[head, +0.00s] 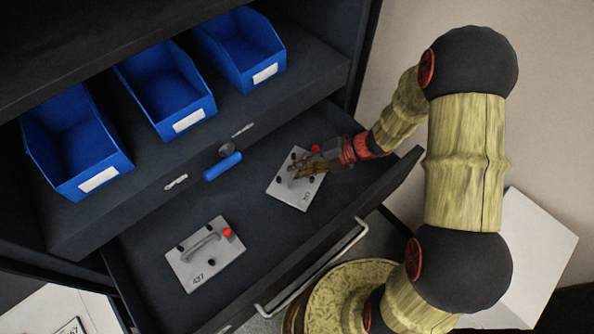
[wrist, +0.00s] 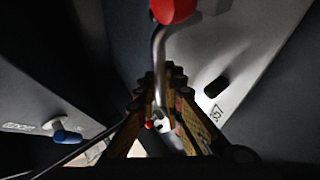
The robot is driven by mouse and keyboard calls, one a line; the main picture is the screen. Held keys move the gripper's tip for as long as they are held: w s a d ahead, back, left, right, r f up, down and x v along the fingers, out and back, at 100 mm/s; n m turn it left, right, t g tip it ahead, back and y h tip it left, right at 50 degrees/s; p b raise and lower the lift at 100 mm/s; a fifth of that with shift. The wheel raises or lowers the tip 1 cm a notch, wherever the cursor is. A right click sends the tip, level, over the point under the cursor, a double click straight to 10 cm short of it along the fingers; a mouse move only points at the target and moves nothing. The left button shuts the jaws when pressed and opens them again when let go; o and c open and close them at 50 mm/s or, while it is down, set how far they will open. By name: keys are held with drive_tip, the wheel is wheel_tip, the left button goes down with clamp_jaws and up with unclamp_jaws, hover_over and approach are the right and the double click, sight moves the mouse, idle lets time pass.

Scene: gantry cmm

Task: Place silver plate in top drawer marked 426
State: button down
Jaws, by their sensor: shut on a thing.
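Two silver plates with handles, black knobs and a red knob are in the open dark drawer (head: 160,290). The left plate (head: 207,262) reads 437 and lies flat on the drawer floor. The right plate (head: 284,190) has a number too small to read surely. My gripper (head: 300,172) is over the right plate, shut on its handle. In the wrist view my gripper's fingers (wrist: 160,90) close around the metal handle (wrist: 158,50), with the red knob (wrist: 175,8) at the top. I cannot tell whether this plate touches the drawer floor. I see no 426 label.
Several blue bins (head: 190,122) with blank-looking white labels stand on the shelf above the drawer. A blue-handled part (head: 222,166) sits at the shelf's front edge. The drawer's front wall and bar handle (head: 318,268) are nearest my arm. Drawer floor around the plates is bare.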

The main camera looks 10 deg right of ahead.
drive_tip(key=shift+w+f, duration=0.1)
drive_tip(key=shift+f, duration=0.5)
drive_tip(key=c, duration=1.9)
unclamp_jaws()
